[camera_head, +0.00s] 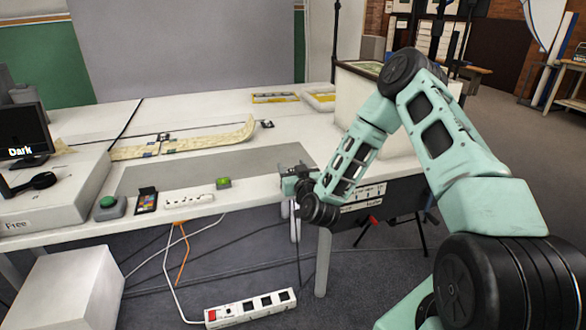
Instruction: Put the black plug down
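My gripper (287,181) is at the right end of the grey mat, near the table's front edge, with its fingers pointing left. It is small and partly hidden by its own wrist, so I cannot tell whether it is open or shut, or whether it holds the black plug. I cannot make out the black plug for certain anywhere. A thin dark cord (298,250) hangs below the gripper toward the floor. A white power strip (188,200) lies on the table left of the gripper.
A small green-topped item (223,183) sits between strip and gripper. A green button (108,204) and a colour card (146,200) lie further left. The grey mat (215,168) is mostly bare. Another power strip (250,308) lies on the floor. A white box (375,115) stands behind my arm.

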